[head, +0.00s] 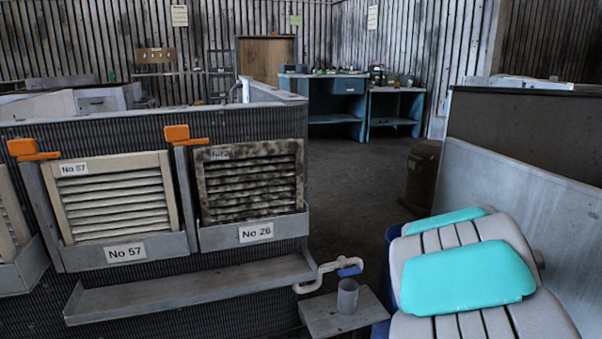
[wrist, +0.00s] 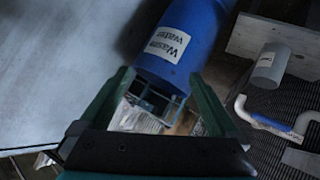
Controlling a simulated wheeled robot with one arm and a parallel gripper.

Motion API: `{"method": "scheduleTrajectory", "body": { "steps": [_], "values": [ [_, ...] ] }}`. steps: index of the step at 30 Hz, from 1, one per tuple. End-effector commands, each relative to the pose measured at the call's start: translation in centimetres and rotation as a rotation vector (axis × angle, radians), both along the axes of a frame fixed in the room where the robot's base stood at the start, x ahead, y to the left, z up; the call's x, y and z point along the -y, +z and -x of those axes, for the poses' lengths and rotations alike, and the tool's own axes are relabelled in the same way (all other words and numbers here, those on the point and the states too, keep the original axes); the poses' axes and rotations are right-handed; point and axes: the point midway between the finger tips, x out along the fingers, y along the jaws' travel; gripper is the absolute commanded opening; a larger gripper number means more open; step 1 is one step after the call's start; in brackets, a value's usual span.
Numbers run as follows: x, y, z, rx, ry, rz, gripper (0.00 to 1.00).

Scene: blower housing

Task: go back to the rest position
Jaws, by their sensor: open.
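My gripper (wrist: 163,78) shows in the wrist view with its two dark green fingers spread apart. Nothing is held between them. Beyond the fingertips lies a blue barrel (wrist: 205,22) with a white label; I cannot tell how far off it is. The gripper cannot be made out in the head view. In the head view, the slatted panel No 57 (head: 113,200) is pale and clean. The slatted panel No 26 (head: 250,182) is dark and dirty. Both sit in grey holders on the ribbed housing, each with an orange latch at its upper left.
A grey shelf (head: 190,290) juts out below the panels. A white pipe with a blue handle (head: 349,271) and a grey cup (head: 347,296) stand out beside it. A grey partition (head: 520,190) bounds the right side. The floor (head: 355,180) between is largely open.

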Motion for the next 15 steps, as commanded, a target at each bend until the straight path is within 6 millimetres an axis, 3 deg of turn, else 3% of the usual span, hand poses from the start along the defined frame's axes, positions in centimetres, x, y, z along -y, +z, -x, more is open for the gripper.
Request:
{"method": "scheduleTrajectory", "body": {
  "steps": [1, 3, 8, 11, 15],
  "values": [
    [0.1, 1.6, 1.6, -0.022, -0.049, 0.003, 0.97],
    [0.2, 2.6, 4.2, -0.071, -0.123, -0.004, 0.97],
    [-1.1, 3.7, 11.1, -0.220, -0.256, -0.055, 0.97],
    [-3.3, 3.7, 15.8, -0.335, -0.305, -0.113, 0.97],
    [-7.7, 3.5, 22.9, -0.523, -0.323, -0.205, 0.97]
  ]
}}
